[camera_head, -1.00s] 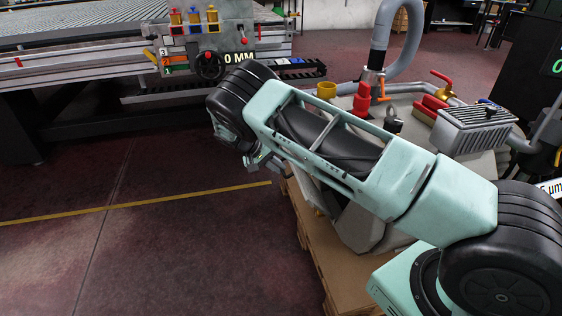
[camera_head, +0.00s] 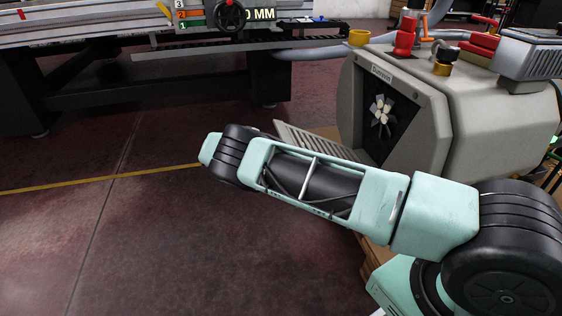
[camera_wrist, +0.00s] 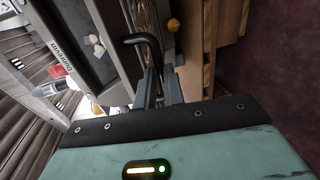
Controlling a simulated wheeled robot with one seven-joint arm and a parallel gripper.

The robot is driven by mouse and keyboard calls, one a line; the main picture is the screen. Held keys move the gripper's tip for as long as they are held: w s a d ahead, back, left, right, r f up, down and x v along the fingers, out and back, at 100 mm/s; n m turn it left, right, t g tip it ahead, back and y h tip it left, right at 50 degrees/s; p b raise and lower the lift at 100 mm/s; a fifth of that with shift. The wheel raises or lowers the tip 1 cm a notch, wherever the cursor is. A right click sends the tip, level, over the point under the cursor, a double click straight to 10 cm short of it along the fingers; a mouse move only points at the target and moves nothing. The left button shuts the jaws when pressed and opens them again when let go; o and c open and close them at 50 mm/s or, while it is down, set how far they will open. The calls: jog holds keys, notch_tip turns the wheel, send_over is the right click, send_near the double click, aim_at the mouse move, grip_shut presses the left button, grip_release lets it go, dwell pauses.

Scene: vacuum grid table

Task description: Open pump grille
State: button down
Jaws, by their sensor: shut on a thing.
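The grey pump (camera_head: 440,110) stands at the right in the head view, its front opening showing a dark recess with a pale fan (camera_head: 381,115). The slatted grille (camera_head: 318,146) stands swung out and down from this opening, partly hidden behind my arm. In the wrist view, my gripper (camera_wrist: 160,82) is shut on a black bent handle (camera_wrist: 143,40), beside the pump's open front. The fan (camera_wrist: 97,45) also shows there at the left. My gripper's fingers are hidden in the head view.
A wooden pallet (camera_wrist: 230,28) lies under the pump. A grid table (camera_head: 100,75) with a control panel stands at the back left. Red and yellow fittings (camera_head: 404,38) top the pump. The floor (camera_head: 120,240) at the left is clear.

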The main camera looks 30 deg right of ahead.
notch_tip(320, 180, down, 6)
jog(key=b, duration=0.4)
jog(key=shift+a+b, duration=0.35)
jog(key=shift+b, duration=0.05)
jog(key=shift+w+f, duration=0.1)
jog(key=c, duration=1.5)
grip_release()
